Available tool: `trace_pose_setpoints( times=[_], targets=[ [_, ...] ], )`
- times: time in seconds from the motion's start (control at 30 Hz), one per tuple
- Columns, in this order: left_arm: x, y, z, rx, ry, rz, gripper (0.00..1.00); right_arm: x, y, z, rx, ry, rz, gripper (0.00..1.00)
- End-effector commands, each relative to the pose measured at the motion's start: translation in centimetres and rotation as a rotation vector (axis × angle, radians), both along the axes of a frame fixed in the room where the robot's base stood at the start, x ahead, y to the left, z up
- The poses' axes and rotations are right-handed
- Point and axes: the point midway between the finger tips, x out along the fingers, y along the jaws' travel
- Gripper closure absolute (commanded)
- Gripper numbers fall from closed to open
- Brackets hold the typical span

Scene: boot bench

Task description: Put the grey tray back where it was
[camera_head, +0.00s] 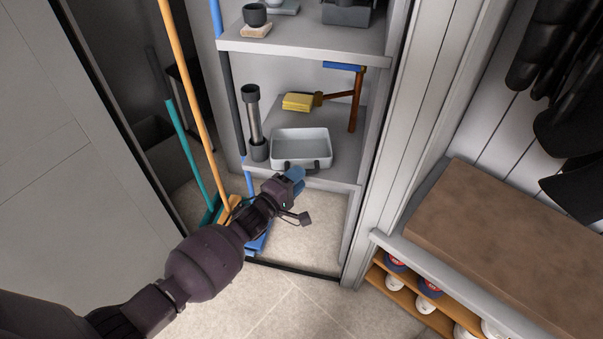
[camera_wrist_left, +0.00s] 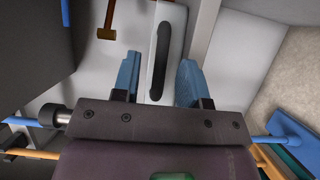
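The grey tray (camera_head: 301,133) is a shallow light-grey box with a dark handle on its front. It sits at the front of the middle shelf (camera_head: 335,174) in the head view. My left gripper (camera_head: 298,175) is just in front of and below the tray's front edge. In the left wrist view its blue fingers (camera_wrist_left: 159,60) are apart, with the tray's light front wall (camera_wrist_left: 176,30) and dark handle between them. There are gaps beside the handle, so nothing is gripped. My right gripper is in neither view.
A dark-ended cylinder (camera_head: 254,122) stands left of the tray. An upper shelf (camera_head: 310,46) is above. Brooms (camera_head: 187,142) lean left; a bench (camera_head: 500,235) with shoe cubbies stands right.

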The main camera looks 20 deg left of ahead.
Motion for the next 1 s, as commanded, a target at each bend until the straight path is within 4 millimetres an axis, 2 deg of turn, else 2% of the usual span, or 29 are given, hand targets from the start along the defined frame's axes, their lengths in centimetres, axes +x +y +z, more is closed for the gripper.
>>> trace_pose_setpoints(
  times=[0.03,0.5,0.7,1.0],
  targets=[
    [-0.7,0.3,0.6,0.0,-0.005,0.001,0.6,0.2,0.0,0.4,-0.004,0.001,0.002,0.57],
    [-7.5,2.5,0.2,0.001,-0.003,0.0,0.6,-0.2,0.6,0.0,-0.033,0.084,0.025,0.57],
    [-8.8,2.9,0.0,-0.001,-0.002,0.0,0.6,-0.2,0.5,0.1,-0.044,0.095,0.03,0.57],
    [-8.8,2.9,0.4,0.0,-0.006,0.0,0.6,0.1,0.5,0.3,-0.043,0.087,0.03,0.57]
  ],
)
